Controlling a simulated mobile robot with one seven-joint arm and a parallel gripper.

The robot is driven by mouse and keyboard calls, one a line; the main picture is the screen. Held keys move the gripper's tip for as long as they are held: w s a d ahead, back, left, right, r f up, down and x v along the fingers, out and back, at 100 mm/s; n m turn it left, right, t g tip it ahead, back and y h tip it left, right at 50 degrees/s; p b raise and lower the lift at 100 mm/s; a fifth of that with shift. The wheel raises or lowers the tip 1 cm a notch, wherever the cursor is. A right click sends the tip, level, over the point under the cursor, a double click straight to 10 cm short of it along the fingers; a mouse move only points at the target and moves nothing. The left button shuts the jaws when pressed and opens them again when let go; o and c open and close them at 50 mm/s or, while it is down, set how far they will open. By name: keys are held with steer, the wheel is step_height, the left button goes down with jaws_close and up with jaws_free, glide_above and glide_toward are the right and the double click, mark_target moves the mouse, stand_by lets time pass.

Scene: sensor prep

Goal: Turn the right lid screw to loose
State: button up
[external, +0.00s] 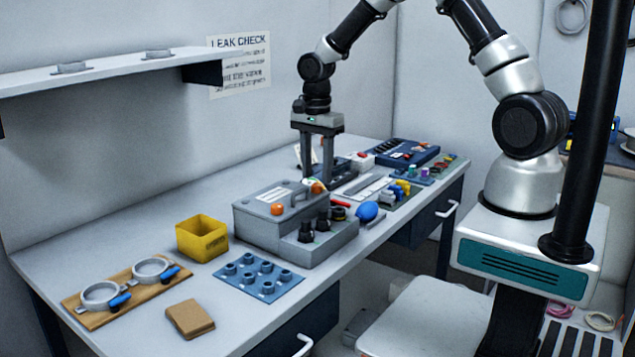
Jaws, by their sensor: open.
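An orange lid screw (277,209) sits at the left of the lid. A second orange knob, which looks like the right lid screw (318,188), sits at the lid's far right. My gripper (317,178) points straight down, open, with its fingers around or just behind this right screw. I cannot tell whether they touch it. The screw's setting is too small to read.
A yellow bin (202,237), a blue holder sheet (258,279), a wooden board (127,294) with two ring clamps and a brown block (190,319) lie left and in front. A blue bulb (367,211) and several small parts crowd the right. A shelf (110,68) hangs upper left.

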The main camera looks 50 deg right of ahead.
mark_target(317, 188)
steer(key=shift+f, duration=1.35)
jaws_close()
